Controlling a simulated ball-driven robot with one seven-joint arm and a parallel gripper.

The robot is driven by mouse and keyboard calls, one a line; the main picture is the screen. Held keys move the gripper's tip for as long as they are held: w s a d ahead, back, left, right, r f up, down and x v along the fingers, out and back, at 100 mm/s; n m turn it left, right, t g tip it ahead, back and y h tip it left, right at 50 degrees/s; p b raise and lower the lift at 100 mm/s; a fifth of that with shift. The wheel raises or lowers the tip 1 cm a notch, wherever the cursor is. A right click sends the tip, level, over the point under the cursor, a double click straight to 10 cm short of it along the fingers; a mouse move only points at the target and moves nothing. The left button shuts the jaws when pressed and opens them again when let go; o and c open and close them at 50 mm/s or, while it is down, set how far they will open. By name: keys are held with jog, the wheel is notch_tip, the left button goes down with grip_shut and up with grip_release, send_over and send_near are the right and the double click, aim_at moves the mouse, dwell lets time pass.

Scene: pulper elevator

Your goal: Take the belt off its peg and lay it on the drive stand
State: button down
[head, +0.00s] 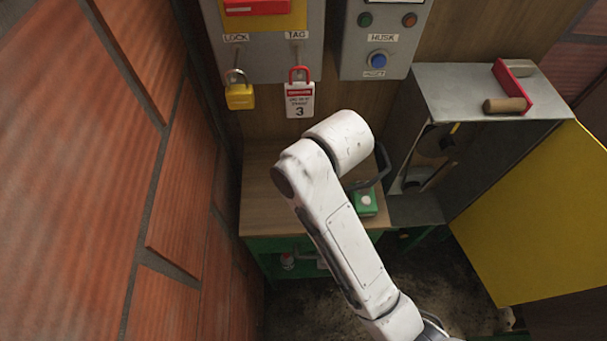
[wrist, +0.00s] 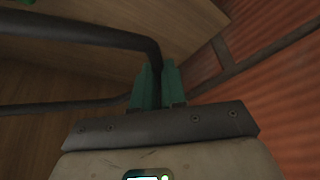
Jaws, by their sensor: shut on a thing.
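The black belt (wrist: 85,32) shows in the wrist view as a loop whose strands run off to the left. My gripper (wrist: 158,85) has teal fingers, which are shut on one end of the belt. In the head view part of the dark belt (head: 384,165) shows just right of my arm, above the wooden bench; my gripper is hidden behind the arm there. A grey housing (head: 425,208) with dark parts inside, perhaps the drive stand, stands at the right with its yellow door open. I cannot make out the peg.
The wooden bench (head: 262,205) carries a small green box (head: 364,203) with a white button. A yellow padlock (head: 239,95) and a red-and-white tag (head: 300,98) hang above. A red-framed tool (head: 511,88) lies on the housing.

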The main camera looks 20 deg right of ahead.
jog(key=shift+m, duration=0.4)
jog(key=shift+s+a+f, duration=0.15)
jog(key=shift+f, duration=1.8)
jog(key=shift+s+a+f, duration=0.1)
jog(key=shift+a+f, duration=0.05)
jog(key=shift+f, duration=1.8)
jog(key=c, duration=1.1)
grip_release()
jog(key=v, duration=1)
jog(key=shift+s+d+r+b, duration=0.25)
jog(key=shift+s+b, duration=0.05)
jog(key=shift+b, duration=0.15)
